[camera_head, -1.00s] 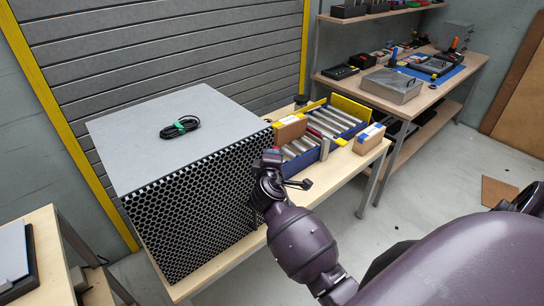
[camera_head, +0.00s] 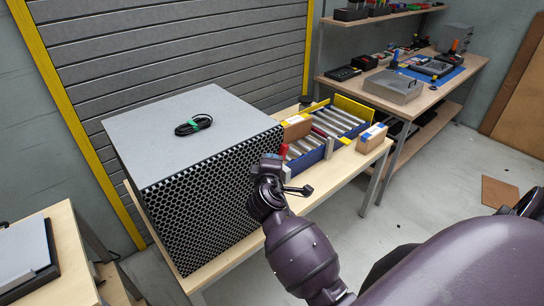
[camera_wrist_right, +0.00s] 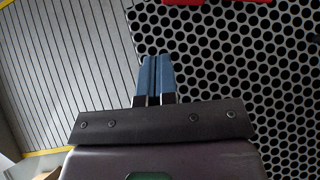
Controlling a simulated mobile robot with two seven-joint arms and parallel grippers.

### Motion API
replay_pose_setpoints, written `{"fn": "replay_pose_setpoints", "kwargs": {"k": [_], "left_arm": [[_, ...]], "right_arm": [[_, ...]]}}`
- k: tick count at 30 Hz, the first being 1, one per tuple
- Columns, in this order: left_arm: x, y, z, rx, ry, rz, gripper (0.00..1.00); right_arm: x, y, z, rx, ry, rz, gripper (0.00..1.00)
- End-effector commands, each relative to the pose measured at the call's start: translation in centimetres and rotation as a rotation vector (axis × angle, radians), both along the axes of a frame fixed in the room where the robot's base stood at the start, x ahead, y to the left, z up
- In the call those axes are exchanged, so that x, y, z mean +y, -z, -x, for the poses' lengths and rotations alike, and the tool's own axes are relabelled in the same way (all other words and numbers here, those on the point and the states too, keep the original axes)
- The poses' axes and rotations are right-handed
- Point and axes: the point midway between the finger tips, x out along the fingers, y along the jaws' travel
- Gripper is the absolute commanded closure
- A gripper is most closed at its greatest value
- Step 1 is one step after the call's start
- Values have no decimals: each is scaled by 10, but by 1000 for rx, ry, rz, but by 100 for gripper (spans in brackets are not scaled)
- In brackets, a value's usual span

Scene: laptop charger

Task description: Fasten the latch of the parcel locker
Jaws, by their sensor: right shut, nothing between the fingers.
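The parcel locker appears to be the large grey box (camera_head: 190,130) with a perforated front (camera_head: 205,210), standing on a wooden table. I cannot make out its latch for certain. A small red part (camera_head: 284,150) shows at the box's right front edge, just beside my right gripper (camera_head: 271,162); a red piece at the top of the right wrist view (camera_wrist_right: 215,2) may be the same part. My right gripper is shut and empty. In the wrist view its blue fingertips (camera_wrist_right: 155,65) overlap the edge of the perforated panel; contact cannot be told. My left gripper is out of view.
A slatted shutter (camera_head: 180,50) stands behind. Open floor (camera_head: 430,200) lies right of the table.

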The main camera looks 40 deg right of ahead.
Motion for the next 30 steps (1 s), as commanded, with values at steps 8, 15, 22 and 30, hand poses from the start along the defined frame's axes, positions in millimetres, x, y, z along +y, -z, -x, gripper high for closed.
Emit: {"fn": "replay_pose_setpoints", "kwargs": {"k": [8,15,22,30], "left_arm": [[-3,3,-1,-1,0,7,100],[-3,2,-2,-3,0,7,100],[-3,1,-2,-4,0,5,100],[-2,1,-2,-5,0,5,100]], "right_arm": [[27,-10,34,0,1,-1,100],[35,-14,44,0,0,0,100],[35,-14,44,0,0,0,100],[35,-14,44,0,0,0,100]]}}
